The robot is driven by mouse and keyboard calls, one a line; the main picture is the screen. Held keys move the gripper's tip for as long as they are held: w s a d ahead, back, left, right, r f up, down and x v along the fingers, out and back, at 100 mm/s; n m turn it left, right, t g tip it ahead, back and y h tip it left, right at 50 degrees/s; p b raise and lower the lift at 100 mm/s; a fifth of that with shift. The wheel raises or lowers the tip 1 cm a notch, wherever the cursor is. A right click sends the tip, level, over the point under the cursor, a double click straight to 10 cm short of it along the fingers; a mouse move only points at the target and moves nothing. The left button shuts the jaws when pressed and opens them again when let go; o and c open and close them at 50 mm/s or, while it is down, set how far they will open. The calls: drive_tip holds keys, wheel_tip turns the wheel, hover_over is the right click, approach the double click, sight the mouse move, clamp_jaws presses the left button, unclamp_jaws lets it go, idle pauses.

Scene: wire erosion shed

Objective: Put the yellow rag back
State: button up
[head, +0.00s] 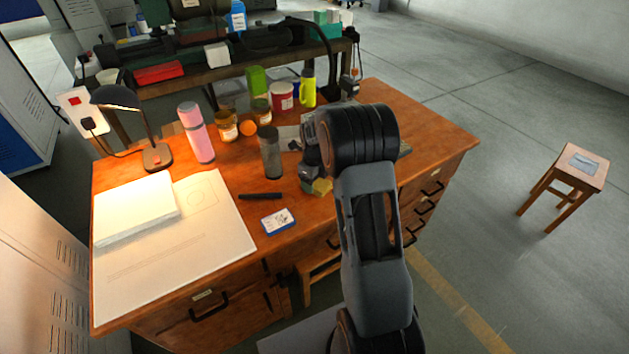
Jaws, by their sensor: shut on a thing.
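The yellow rag (323,187) shows as a small patch at the end of my gripper (316,182), low over the right-centre part of the wooden desk. My gripper is shut on the rag. My arm hides part of the gripper and the desk behind it, and most of the rag may be hidden too. I cannot tell whether the rag touches the desk top.
The desk (232,180) holds a dark grey cylinder (271,155), a pink bottle (196,135), a black marker (260,196), a blue-and-white box (277,221), a lamp (120,97), papers (200,240) and several jars. A stool (585,163) stands right.

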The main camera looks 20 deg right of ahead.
drive_tip(key=shift+f, duration=0.2)
drive_tip(key=o, duration=0.9)
drive_tip(key=shift+r, duration=0.1)
wheel_tip(320, 180, up, 12)
drive_tip(key=p, duration=0.1)
drive_tip(key=s+a+r+n, duration=0.4)
drive_tip(key=s+n, duration=0.1)
drive_tip(key=n, duration=0.3)
drive_tip(key=s+a+n+t, duration=0.1)
drive_tip(key=s+a+n, duration=0.2)
drive_tip(key=s+n, duration=0.5)
drive_tip(key=s+a+n+t, duration=0.2)
drive_tip(key=s+n, duration=0.7)
drive_tip(key=n, duration=0.5)
drive_tip(key=shift+s+a+f, duration=0.25)
drive_tip(key=shift+a+f, duration=0.05)
drive_tip(key=shift+a, duration=0.4)
